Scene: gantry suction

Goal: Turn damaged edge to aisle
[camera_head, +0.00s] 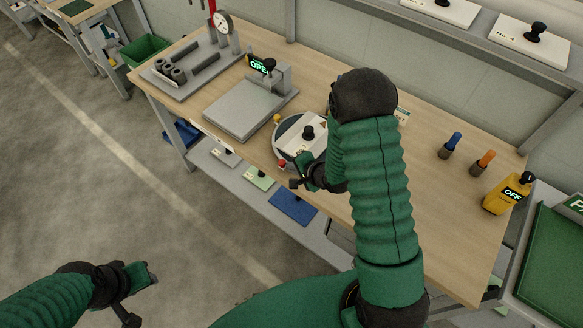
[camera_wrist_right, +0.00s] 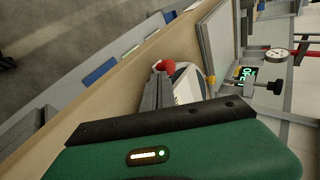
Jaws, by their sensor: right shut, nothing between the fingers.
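A round grey turntable (camera_head: 284,150) sits on the wooden bench near its front edge. A white plate (camera_head: 296,138) with a black knob (camera_head: 307,132) lies on it. A red ball (camera_head: 282,164) is at the turntable's near rim and a yellow one (camera_head: 277,118) at its far-left rim. My right gripper (camera_head: 298,178) is shut and empty beside the near rim, close to the red ball. In the wrist view, the red ball (camera_wrist_right: 165,66) shows just past the fingertips (camera_wrist_right: 159,78); contact is unclear. My left gripper (camera_head: 143,294) is open and empty, off the bench. My right arm hides the turntable's right side.
A grey fixture with an "OPEN" display (camera_head: 262,65) and flat plate (camera_head: 243,108) stands left of the turntable. A dial gauge (camera_head: 222,22) is behind. Blue and orange handles (camera_head: 485,161) and a yellow "OFF" box (camera_head: 506,195) are at right. Colored plates lie on the lower shelf (camera_head: 230,172).

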